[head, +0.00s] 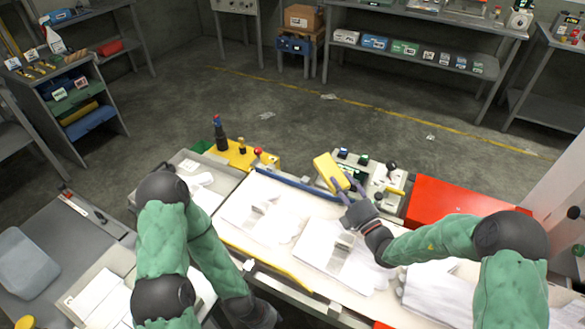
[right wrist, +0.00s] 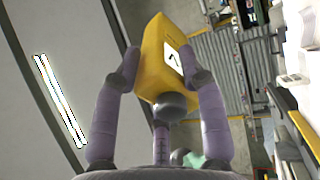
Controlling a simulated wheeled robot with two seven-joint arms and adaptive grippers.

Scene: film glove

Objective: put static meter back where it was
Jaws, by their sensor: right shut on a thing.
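The static meter (head: 331,172) is a yellow box-shaped device. My right gripper (head: 347,187) is shut on it and holds it above the far side of the white work surface, near the small machine. In the right wrist view the meter (right wrist: 163,62) sits between the two fingers of my right gripper (right wrist: 160,75), tilted, with a white label or display on its face.
White gloves and sheets lie on the white work surface (head: 250,215). A red panel (head: 455,200) is at right. A yellow tray (head: 240,155) with dark bottles stands at the back left. A machine with black knobs (head: 380,178) is beside the meter. Shelves line the walls.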

